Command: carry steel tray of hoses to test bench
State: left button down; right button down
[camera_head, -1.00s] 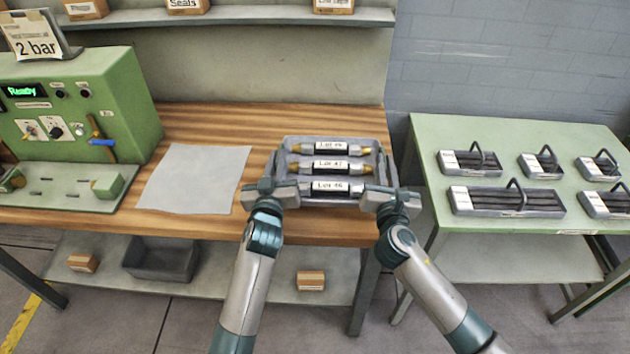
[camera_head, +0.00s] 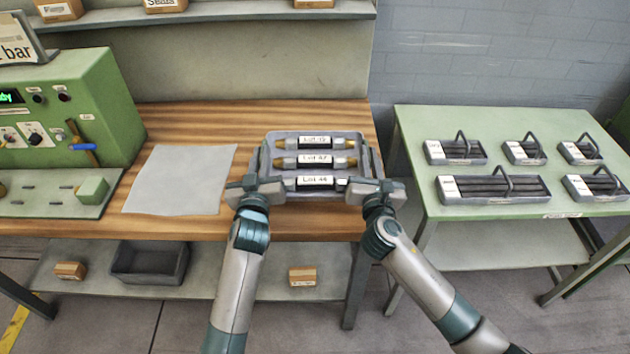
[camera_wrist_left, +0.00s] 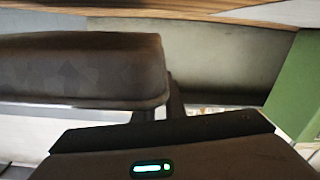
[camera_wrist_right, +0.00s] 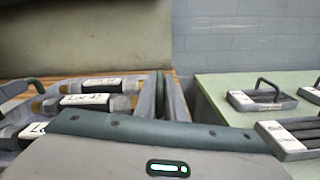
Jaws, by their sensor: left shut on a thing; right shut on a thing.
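The grey steel tray (camera_head: 262,162) with several labelled hoses (camera_head: 303,161) is at the right end of the wooden bench (camera_head: 195,118), in the head view. The three visible hoses lie crosswise with white lot labels. My left gripper (camera_head: 257,189) is shut on the tray's near left side. My right gripper (camera_head: 368,190) is shut on its near right side. The tray looks level; I cannot tell whether it touches the bench top. In the right wrist view the tray's side wall (camera_wrist_right: 160,98) and hoses show. The left wrist view is mostly blocked by a dark shape.
A grey mat (camera_head: 180,180) lies on the bench left of the tray. A green test machine (camera_head: 75,125) stands further left. At right, a green table (camera_head: 410,130) holds several handled trays (camera_head: 492,188). A shelf (camera_head: 230,12) with boxes hangs above.

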pick_arm(q)
jog(key=shift+d, duration=0.3)
pick_arm(e)
jog(key=shift+a, duration=0.35)
